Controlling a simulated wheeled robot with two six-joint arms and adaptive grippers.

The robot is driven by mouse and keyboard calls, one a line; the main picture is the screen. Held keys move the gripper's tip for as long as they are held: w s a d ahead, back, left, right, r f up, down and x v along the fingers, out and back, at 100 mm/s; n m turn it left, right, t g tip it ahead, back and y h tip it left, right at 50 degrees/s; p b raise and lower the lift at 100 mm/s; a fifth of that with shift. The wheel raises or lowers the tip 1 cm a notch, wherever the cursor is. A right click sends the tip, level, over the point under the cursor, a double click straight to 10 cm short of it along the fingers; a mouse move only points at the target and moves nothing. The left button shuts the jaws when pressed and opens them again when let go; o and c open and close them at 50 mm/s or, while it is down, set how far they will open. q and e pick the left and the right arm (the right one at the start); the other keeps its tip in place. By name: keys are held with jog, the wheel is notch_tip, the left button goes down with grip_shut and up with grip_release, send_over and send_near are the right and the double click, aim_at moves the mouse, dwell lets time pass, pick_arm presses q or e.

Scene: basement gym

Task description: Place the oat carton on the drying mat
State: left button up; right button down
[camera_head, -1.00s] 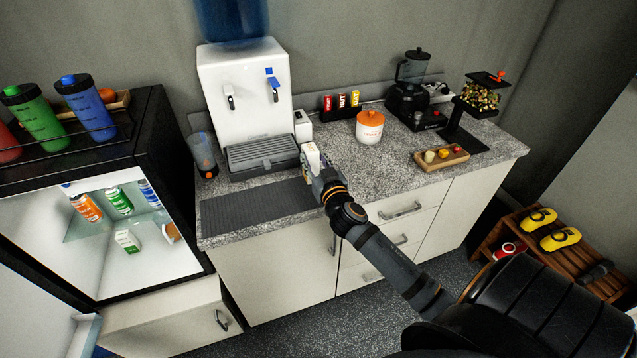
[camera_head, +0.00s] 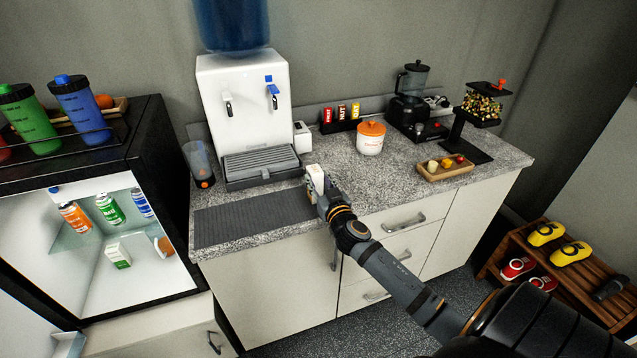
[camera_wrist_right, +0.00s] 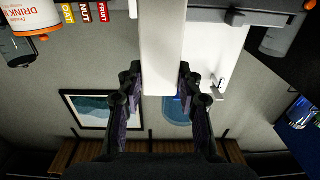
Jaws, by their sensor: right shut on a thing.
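My right gripper (camera_head: 321,186) is shut on a white carton (camera_head: 315,175), taken as the oat carton; its label cannot be read. In the right wrist view, the white carton (camera_wrist_right: 163,50) stands between the two fingers of the gripper (camera_wrist_right: 158,82). The dark grey drying mat (camera_head: 250,218) lies along the counter's front left. The carton is by the mat's right end; whether it touches the counter or is above it, I cannot tell. My left gripper is not in view.
A white water dispenser (camera_head: 243,110) stands behind the mat, with a clear bottle (camera_head: 199,165) to its left. An orange-lidded jar (camera_head: 370,140) and a snack tray (camera_head: 445,169) stand to the right. An open fridge (camera_head: 150,225) at left holds cans and another carton (camera_head: 118,255).

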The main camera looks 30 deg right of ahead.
jog(key=c, duration=0.9)
grip_release()
jog(key=shift+f, duration=0.1)
jog(key=b+v, duration=0.1)
jog(key=v, duration=0.5)
jog(key=shift+s+a+f+b, duration=0.1)
jog(key=shift+s+a+b, duration=0.05)
jog(key=shift+b, duration=0.2)
jog(key=v, duration=0.5)
jog(key=shift+s+r, duration=0.25)
jog(key=shift+s, duration=0.1)
